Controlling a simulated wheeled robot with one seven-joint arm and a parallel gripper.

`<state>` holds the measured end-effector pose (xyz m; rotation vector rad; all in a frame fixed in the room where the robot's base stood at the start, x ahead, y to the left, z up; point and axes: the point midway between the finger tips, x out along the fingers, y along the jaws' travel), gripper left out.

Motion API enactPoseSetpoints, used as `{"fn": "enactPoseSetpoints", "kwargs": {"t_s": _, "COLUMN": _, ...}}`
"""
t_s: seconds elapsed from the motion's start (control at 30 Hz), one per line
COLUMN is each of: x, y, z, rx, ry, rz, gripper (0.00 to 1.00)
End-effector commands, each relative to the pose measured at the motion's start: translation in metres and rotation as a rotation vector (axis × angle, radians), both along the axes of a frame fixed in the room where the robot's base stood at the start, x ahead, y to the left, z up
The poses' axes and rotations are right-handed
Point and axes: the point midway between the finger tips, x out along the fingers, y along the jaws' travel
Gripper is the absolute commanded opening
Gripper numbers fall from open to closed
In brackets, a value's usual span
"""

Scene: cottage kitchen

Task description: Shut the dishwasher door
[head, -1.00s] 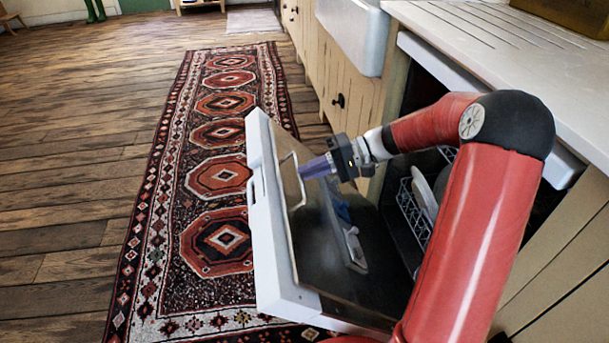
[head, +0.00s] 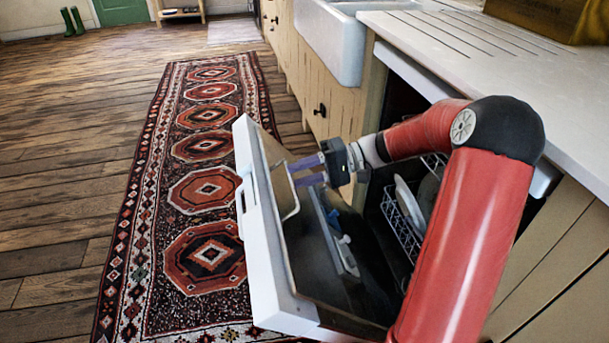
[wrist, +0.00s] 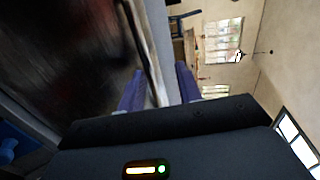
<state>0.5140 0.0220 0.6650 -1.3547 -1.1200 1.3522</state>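The dishwasher door (head: 262,235) is partly open, tilted out from the counter front, with its dark inner panel facing my arm. My gripper (head: 293,173) is at the inner side of the door, near its upper edge. I cannot tell whether a fingertip touches the door. My red arm hides part of the dishwasher opening.
A wire rack (head: 402,222) with plates sits inside the dishwasher. The white countertop (head: 450,45) is above it, and a white sink (head: 335,45) and wooden cabinets stand farther along. A patterned rug (head: 205,190) lies on the open floor left of the door.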

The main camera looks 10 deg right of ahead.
Motion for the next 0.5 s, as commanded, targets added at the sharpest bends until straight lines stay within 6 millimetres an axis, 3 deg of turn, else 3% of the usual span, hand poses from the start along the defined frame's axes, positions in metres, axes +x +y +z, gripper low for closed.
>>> {"fn": "enactPoseSetpoints", "kwargs": {"t_s": 0.5, "x": -0.0002, "y": -0.0022, "z": -0.0018, "rx": -0.003, "ry": 0.004, "rz": -0.005, "gripper": 0.32}}
